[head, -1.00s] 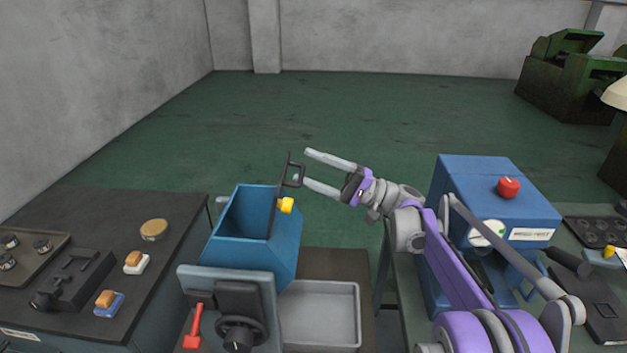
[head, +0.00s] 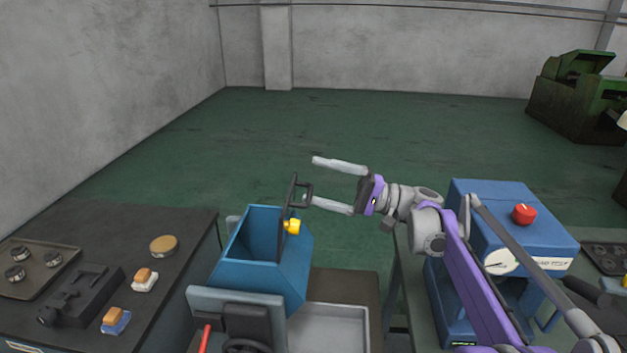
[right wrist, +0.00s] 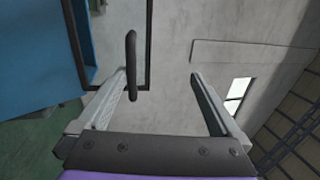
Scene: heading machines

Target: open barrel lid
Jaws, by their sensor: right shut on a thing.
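The blue barrel (head: 248,282) stands at lower centre in the head view. Its mouth is uncovered, and the thin dark lid (head: 281,235) stands up nearly edge-on at the right side of the mouth. The lid carries a dark loop handle (head: 306,190); a yellow knob (head: 292,227) sits by it. My right gripper (head: 318,184) has its fingers wide apart, the nearer one by the handle. In the right wrist view the handle (right wrist: 131,65) overlaps the left fingertip, clear of the right finger; contact cannot be told. My left gripper is not in view.
A dark bench (head: 95,290) with buttons stands left. A grey tray (head: 335,318) lies right of the barrel. A blue machine (head: 515,225) with a red knob stands at right, behind my right arm. The green floor beyond the barrel is clear.

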